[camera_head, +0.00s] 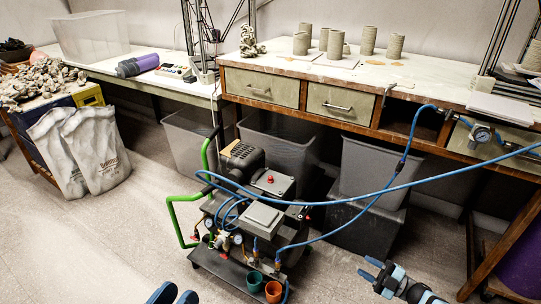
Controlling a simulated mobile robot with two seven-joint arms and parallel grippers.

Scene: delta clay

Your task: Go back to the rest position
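My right gripper (369,269) is at the lower right, over bare floor and pointing left. Its two blue fingertips are a little apart with nothing between them.
A compressor cart (262,215) with a green handle and blue hoses stands ahead, between my grippers. Behind it are a wooden workbench (345,108) with clay cylinders and grey bins (368,172) underneath. White sacks (95,152) lean at left. The left floor is clear.

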